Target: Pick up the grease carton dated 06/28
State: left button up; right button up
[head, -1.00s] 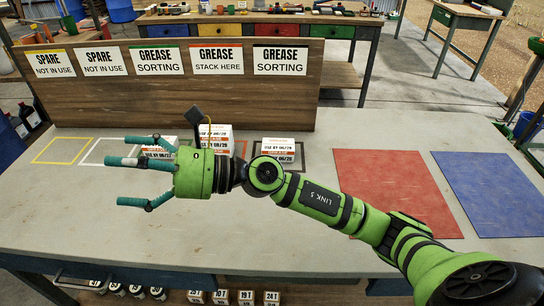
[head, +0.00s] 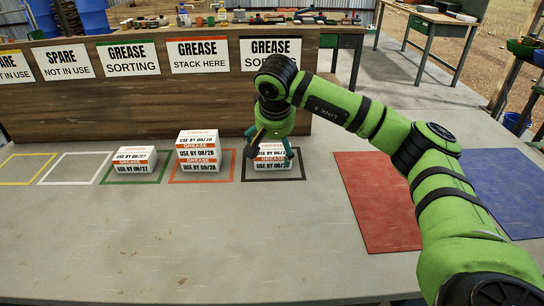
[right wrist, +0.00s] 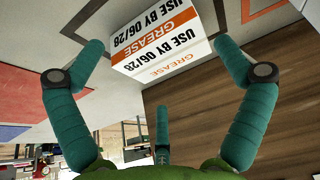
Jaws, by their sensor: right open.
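The grease carton (head: 271,165) stands in the black-outlined square at the right of the row; in the right wrist view it (right wrist: 160,38) reads USE BY 06/28. My right gripper (head: 269,146) is open and points down over this carton, partly hiding it. In the right wrist view my right gripper's fingers (right wrist: 160,75) spread around the carton, with none seen closed on it. Another carton (head: 134,160), seemingly dated 08/27, stands in the green outline. My left gripper is not in view.
A wooden board (head: 130,88) with sorting signs stands behind the row. White (head: 72,168) and yellow (head: 18,169) outlines at left are empty. A red mat (head: 375,205) and a blue mat (head: 500,190) lie at right. The table front (head: 200,250) is clear.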

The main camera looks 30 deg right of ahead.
aim_at(273, 150)
jog(key=x, duration=0.3)
jog(key=shift+w+f, duration=0.2)
jog(key=shift+f, duration=0.1)
jog(key=shift+w+d+f, duration=0.1)
jog(key=shift+f, duration=0.1)
jog(key=c, duration=1)
jog(key=shift+c, duration=0.7)
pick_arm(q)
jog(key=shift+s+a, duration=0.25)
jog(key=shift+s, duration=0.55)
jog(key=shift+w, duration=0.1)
pick_arm(e)
jog(key=shift+r, duration=0.1)
